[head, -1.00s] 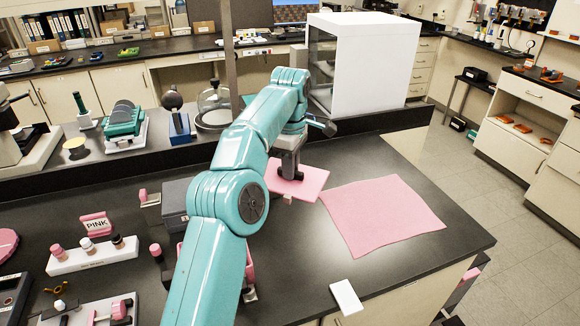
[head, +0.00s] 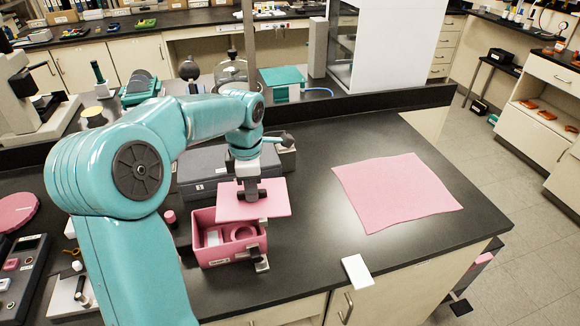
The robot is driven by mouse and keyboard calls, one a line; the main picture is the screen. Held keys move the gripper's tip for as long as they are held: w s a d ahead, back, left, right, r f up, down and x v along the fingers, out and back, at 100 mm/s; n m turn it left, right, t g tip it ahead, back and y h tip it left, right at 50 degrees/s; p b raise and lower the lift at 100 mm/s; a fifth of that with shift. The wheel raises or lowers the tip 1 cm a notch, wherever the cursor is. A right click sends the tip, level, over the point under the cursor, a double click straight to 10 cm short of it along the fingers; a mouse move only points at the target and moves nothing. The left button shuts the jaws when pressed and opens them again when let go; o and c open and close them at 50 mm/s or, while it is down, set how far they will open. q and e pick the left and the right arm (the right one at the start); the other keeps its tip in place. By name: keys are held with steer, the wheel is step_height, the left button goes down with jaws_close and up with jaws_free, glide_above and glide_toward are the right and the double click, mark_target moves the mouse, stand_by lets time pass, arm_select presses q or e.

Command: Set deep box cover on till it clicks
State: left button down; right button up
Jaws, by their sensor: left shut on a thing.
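The deep box (head: 226,253) is an open pink box on the dark bench, with a small label and a dark latch on its front. A pink ring and a pale item show inside it. The cover (head: 262,204) is a flat pink plate. My left gripper (head: 247,194) is shut on the cover's dark top handle. It holds the cover above the back part of the box, apart from the rim as far as I can tell. The cover reaches past the box at the back right, and the front of the box is uncovered. My right gripper is not in view.
A dark grey case (head: 203,172) stands close behind the box. A pink cloth (head: 396,191) lies flat to the right, and a white pad (head: 357,271) lies at the front edge. The bench between box and cloth is clear.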

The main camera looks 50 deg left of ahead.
mark_target(224, 208)
arm_select(q)
steer(key=shift+n, duration=0.8)
steer(key=s, duration=0.2)
steer(key=s+a+r, duration=0.1)
steer(key=s, duration=0.3)
steer(key=shift+s+a+r, duration=0.15)
steer(key=shift+a+r, duration=0.15)
steer(key=shift+r, duration=0.05)
steer(key=shift+s+a, duration=0.25)
steer(key=shift+a, duration=0.1)
steer(key=shift+d, duration=0.1)
steer(key=shift+f+b, duration=2.25)
steer(key=shift+f, duration=0.25)
steer(key=shift+f, duration=0.25)
steer(key=shift+f+b, duration=0.35)
steer(key=shift+f, duration=0.15)
